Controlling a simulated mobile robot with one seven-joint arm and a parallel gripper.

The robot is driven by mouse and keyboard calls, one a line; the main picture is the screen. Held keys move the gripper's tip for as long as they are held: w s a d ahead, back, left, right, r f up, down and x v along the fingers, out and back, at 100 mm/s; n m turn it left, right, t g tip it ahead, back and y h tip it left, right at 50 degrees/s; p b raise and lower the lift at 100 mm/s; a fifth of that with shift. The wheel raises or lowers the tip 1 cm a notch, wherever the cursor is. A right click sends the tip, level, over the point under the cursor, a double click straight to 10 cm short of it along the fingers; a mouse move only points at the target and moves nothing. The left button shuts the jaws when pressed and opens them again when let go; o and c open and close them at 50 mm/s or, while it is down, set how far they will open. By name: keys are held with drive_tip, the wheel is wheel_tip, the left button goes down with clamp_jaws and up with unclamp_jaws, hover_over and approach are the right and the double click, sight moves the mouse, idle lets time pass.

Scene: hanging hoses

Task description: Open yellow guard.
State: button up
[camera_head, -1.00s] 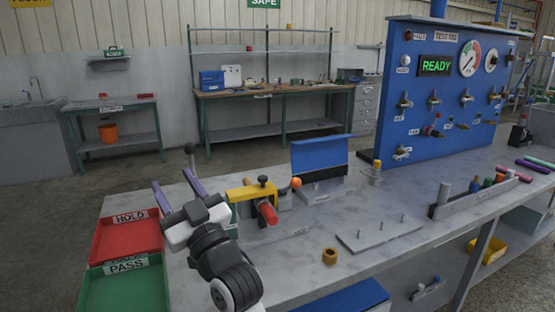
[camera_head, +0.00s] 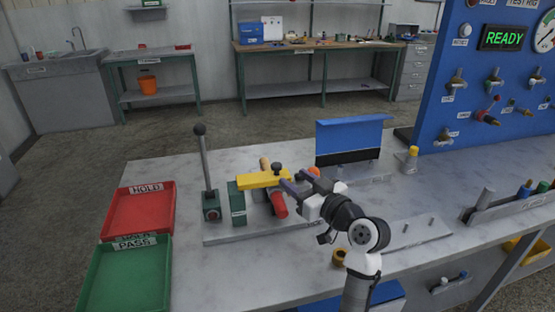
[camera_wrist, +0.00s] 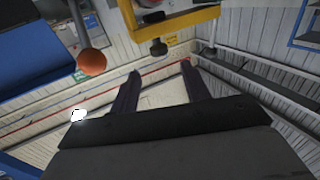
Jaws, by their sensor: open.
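The yellow guard (camera_head: 262,180) is a flat yellow piece with a dark knob (camera_head: 277,168) on it, on a fixture at the middle of the bench. A red cylinder (camera_head: 279,205) shows below it. My gripper (camera_head: 287,190) is open and empty, its two dark fingers pointing left close to the guard's right end in the head view. I cannot tell whether they touch it. In the wrist view the open fingers (camera_wrist: 160,78) have nothing between them. The yellow guard (camera_wrist: 187,22) and its dark knob (camera_wrist: 159,47) show beyond the fingertips.
A lever with a black ball (camera_head: 200,130) stands left of the fixture. An orange ball (camera_head: 314,172) sits right of the guard, near my fingers; it also shows in the wrist view (camera_wrist: 92,62). A blue panel (camera_head: 350,137) stands behind. Red (camera_head: 124,228) and green trays (camera_head: 112,290) lie left.

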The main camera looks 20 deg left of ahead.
sight(279, 167)
drive_tip(key=p+x, duration=0.2)
drive_tip(key=x, duration=0.7)
clamp_jaws()
